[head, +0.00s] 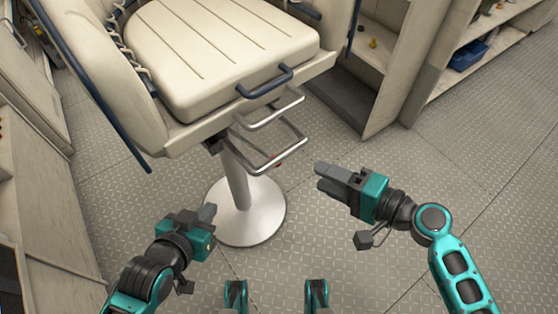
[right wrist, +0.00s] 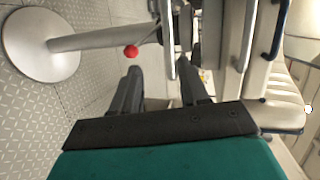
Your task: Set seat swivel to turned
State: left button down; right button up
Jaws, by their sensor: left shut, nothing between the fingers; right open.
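The cream helm seat (head: 220,50) stands at the upper left on a silver pedestal (head: 236,182) with a round base. A dark blue handle (head: 265,82) is on its front edge, above a metal tube footrest (head: 275,150). A red ball knob (right wrist: 130,51) shows near the pedestal in the right wrist view; only a speck of red (head: 278,162) shows by the footrest in the head view. My right gripper (head: 320,177) is open and empty, right of the footrest, apart from it. My left gripper (head: 210,214) is shut and empty, in front of the pedestal base.
Open lockers (head: 385,60) stand behind the seat, and a shelf with a blue bin (head: 467,56) is at the upper right. Cream cabinets (head: 40,200) line the left side. The patterned floor (head: 500,190) on the right is clear.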

jog(key=r+b+x, duration=0.1)
jog(key=x, duration=1.2)
jog(key=shift+a+r+y, duration=0.2)
jog(key=shift+a+y, duration=0.05)
jog(key=shift+y, duration=0.15)
jog(key=shift+c, duration=0.2)
grip_shut()
